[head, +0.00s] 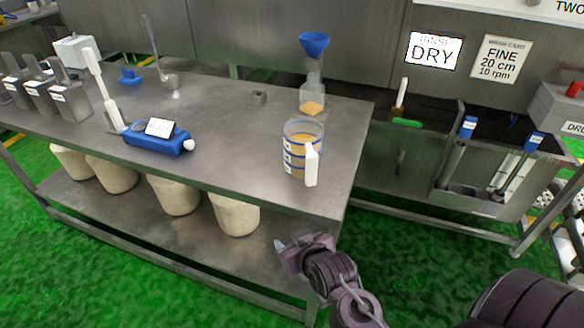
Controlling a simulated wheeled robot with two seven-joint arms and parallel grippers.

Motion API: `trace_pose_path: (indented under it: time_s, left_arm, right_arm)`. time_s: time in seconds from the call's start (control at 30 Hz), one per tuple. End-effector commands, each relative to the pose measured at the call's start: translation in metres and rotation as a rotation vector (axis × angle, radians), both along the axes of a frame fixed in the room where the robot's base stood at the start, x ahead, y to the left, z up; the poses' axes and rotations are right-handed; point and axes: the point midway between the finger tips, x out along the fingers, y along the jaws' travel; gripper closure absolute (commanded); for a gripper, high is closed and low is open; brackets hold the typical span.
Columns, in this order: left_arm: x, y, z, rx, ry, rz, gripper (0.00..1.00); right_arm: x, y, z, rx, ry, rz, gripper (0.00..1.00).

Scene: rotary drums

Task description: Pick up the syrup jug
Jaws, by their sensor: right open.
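The syrup jug (297,150) is a clear jug with amber contents, blue bands and a white handle. It stands upright near the right front part of the steel table (230,150), its handle toward the front right. My right gripper (283,245) is open and empty. It is below and in front of the jug in the picture, by the table's front edge, and apart from the jug. My left gripper is not in view.
A blue funnel (313,45) stands over a small container (312,100) behind the jug. A blue device (158,140) lies to the left, with steel canisters (70,100) beyond.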

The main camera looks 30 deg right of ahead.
Motion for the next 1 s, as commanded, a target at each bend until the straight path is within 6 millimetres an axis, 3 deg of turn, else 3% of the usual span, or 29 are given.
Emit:
trace_pose_path:
  time_s: [0.17,0.3,0.5,0.7,1.0]
  left_arm:
    - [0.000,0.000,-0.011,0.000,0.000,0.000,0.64]
    - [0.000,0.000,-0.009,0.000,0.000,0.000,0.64]
    - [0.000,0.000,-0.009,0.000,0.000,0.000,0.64]
    - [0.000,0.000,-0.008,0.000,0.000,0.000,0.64]
    - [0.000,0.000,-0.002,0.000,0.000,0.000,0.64]
  right_arm:
    - [-0.006,-0.012,0.067,0.011,-0.102,-0.032,0.51]
    - [0.008,-0.035,0.098,-0.010,-0.284,-0.116,0.51]
    - [0.013,-0.068,0.142,-0.067,-0.520,-0.234,0.51]
    - [0.014,-0.083,0.160,-0.101,-0.616,-0.284,0.51]
    - [0.042,-0.091,0.161,-0.101,-0.617,-0.284,0.51]
